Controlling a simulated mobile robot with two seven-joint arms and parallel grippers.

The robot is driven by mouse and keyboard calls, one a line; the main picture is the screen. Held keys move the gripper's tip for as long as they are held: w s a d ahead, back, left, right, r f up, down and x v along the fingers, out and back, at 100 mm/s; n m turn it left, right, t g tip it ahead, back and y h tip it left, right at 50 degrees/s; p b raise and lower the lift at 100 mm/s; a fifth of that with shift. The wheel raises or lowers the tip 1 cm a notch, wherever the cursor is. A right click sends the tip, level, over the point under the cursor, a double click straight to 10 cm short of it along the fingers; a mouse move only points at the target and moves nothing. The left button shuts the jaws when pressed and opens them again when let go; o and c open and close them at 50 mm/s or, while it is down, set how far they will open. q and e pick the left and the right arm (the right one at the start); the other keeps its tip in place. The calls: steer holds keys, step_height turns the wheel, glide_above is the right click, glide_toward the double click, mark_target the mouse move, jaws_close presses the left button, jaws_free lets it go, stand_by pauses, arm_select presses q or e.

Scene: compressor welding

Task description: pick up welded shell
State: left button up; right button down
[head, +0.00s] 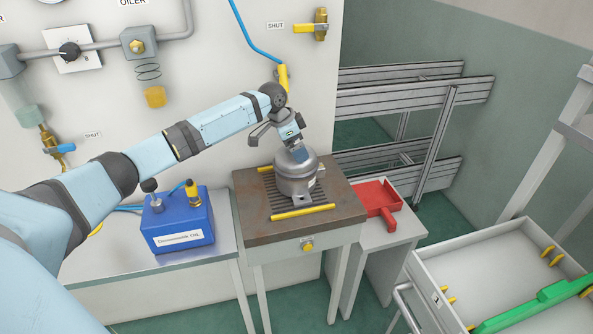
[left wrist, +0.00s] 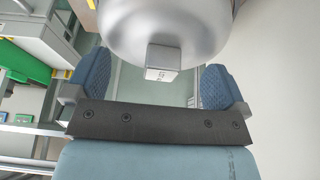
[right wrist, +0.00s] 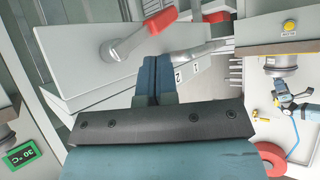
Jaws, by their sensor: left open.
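The welded shell (head: 296,180) is a grey metal rounded can, standing upright on the slotted top of a brown work table. My left gripper (head: 301,154) is at the upper part of the shell in the head view, partly in front of it. In the left wrist view, my left gripper (left wrist: 155,88) is open with its blue fingers apart. The shell (left wrist: 165,28) fills the top of that view, with a small box-like piece on it between the fingers. My right gripper (right wrist: 156,82) has its fingers together and shows nothing held; it is not in the head view.
The brown table (head: 250,222) has yellow bars beside the shell. A blue oil box (head: 178,222) stands to its left, a red tray (head: 378,200) to its right. A drawer cart (head: 440,262) is at lower right. In the right wrist view, a red-handled lever (right wrist: 135,35) is near the right fingers.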

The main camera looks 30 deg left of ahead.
arm_select(q)
steer(key=shift+w+f, duration=0.1)
steer(key=shift+f, duration=0.15)
steer(key=shift+s+d+r, duration=0.15)
steer(key=shift+s+d, duration=0.05)
steer(key=shift+s, duration=0.05)
steer(key=c, duration=1.4)
jaws_close()
